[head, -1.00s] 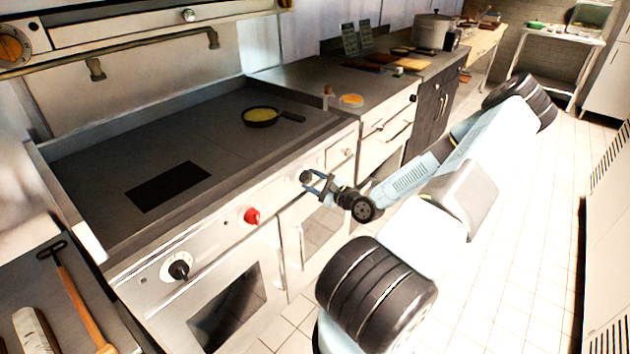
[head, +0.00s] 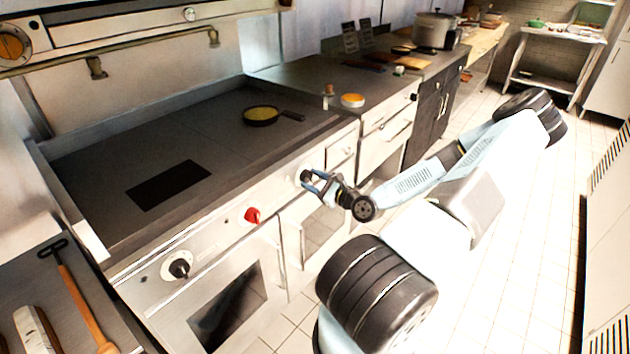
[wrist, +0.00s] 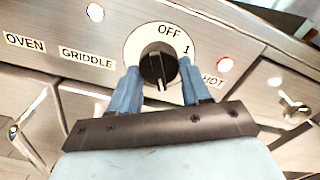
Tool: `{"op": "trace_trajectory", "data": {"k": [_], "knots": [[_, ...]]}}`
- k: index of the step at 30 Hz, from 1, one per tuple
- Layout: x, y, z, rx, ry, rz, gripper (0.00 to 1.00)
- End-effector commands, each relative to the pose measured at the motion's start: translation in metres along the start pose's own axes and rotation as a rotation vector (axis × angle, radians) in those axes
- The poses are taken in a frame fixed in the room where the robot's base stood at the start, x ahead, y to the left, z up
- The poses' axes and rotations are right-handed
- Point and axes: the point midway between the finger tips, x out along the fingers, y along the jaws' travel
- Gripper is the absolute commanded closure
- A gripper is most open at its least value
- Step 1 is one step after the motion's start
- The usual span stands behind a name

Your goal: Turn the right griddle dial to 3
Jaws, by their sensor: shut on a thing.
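The right griddle dial (wrist: 158,65) is a black knob on a round white plate with OFF and 1 showing. Its lower markings are hidden by the knob and my gripper, and I cannot tell where its pointer stands. My gripper (wrist: 159,84) has its two blue fingers on either side of the knob, shut on it. In the head view, my gripper (head: 312,182) reaches the stove's front panel at this dial (head: 304,176). The griddle top (head: 100,155) lies behind the panel.
A red knob (head: 252,215) and the left dial (head: 180,268) sit further left on the panel. A HOT label (wrist: 213,81) and red light (wrist: 225,65) are right of the dial. A pan (head: 261,115) stands on the griddle. Oven handles are below.

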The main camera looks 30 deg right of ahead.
Motion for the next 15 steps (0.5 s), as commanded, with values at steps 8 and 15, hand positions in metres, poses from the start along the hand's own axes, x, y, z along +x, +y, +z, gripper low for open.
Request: {"op": "trace_trajectory", "data": {"k": [8, 15], "knots": [[0.0005, 0.0006, 0.0005, 0.000, -0.001, 0.002, 0.42], [0.0002, -0.0002, 0.0003, -0.001, -0.001, 0.000, 0.29]]}}
